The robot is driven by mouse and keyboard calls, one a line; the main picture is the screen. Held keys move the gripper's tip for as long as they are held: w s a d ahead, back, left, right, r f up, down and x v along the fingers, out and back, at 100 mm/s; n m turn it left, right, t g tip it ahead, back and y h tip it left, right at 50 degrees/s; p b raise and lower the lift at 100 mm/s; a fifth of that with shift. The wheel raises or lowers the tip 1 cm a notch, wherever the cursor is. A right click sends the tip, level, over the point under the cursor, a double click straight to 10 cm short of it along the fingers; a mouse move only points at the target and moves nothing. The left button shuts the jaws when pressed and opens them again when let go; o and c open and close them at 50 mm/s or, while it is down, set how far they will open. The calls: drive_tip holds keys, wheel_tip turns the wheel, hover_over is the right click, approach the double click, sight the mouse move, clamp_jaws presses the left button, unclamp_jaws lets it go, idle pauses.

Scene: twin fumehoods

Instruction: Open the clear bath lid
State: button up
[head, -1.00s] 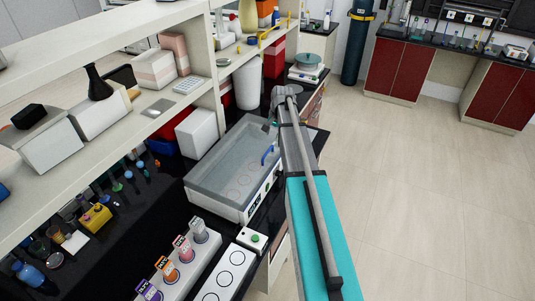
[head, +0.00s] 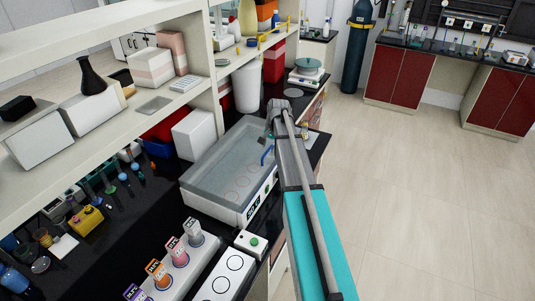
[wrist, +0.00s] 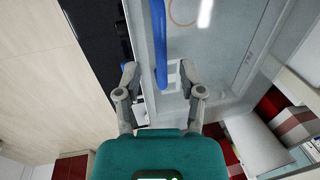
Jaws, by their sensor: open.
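The clear bath lid (head: 218,160) lies closed over the water bath (head: 232,213) on the black bench. Its blue handle (head: 267,155) is along the lid's right side, near my arm's end. In the wrist view the blue handle (wrist: 159,45) runs down between the two fingers of my gripper (wrist: 158,67), with the clear lid (wrist: 225,40) to the right. My gripper is open, one finger on each side of the handle in the picture. I cannot tell its depth relative to the handle. In the head view my gripper is mostly hidden by my arm.
A shelf unit (head: 205,90) stands over the bench at the left. Coloured labelled holders (head: 177,252) and a white box with a green button (head: 251,243) are in front of the bath. A balance (head: 306,74) is behind. Open floor (head: 420,190) lies to the right.

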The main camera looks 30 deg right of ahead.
drive_tip(key=shift+w+a+f+b, duration=0.15)
drive_tip(key=shift+f+b, duration=0.45)
drive_tip(key=shift+f, duration=0.3)
clamp_jaws()
